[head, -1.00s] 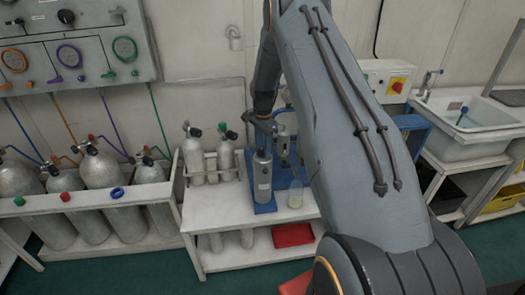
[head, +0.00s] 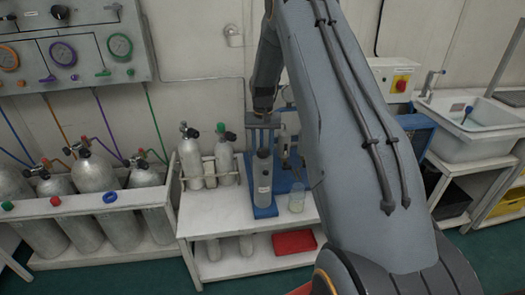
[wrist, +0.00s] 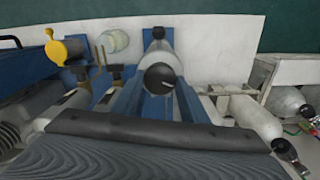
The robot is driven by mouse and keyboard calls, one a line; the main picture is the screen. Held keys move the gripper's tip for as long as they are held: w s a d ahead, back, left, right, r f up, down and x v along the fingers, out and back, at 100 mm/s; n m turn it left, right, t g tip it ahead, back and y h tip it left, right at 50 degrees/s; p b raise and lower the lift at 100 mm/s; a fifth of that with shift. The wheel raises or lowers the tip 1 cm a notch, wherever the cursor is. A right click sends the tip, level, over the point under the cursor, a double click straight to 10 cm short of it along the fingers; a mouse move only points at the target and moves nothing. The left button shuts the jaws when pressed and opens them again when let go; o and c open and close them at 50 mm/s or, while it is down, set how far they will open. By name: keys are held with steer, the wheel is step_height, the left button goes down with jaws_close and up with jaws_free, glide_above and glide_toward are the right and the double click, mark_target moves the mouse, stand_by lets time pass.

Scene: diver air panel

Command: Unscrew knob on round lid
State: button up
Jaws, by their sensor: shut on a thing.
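A grey cylindrical housing (head: 264,185) stands upright on a blue base on the white bench. In the wrist view its round silver lid (wrist: 160,58) faces me, with a black knob (wrist: 159,76) marked by a pale line at its middle. My gripper (head: 263,147) points down over the housing in the head view. Its blue fingers come down on both sides of the knob and are shut on it. The exact contact is small and partly hidden.
A clear cup (head: 297,196) stands right of the housing. Two small cylinders (head: 191,160) stand in a rack at its left. A red tray (head: 294,242) lies on the lower shelf. Large tanks (head: 93,172) line the left, and a sink (head: 470,128) is at right.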

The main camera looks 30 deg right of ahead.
steer(key=n+b, duration=0.1)
steer(key=n, duration=0.4)
steer(key=shift+n, duration=0.3)
steer(key=n+b, duration=0.1)
steer(key=n, duration=0.9)
steer(key=shift+n, duration=0.4)
steer(key=n, duration=0.4)
steer(key=shift+n, duration=0.4)
steer(key=shift+d, duration=0.1)
steer(key=o, duration=1.1)
steer(key=shift+s, duration=0.1)
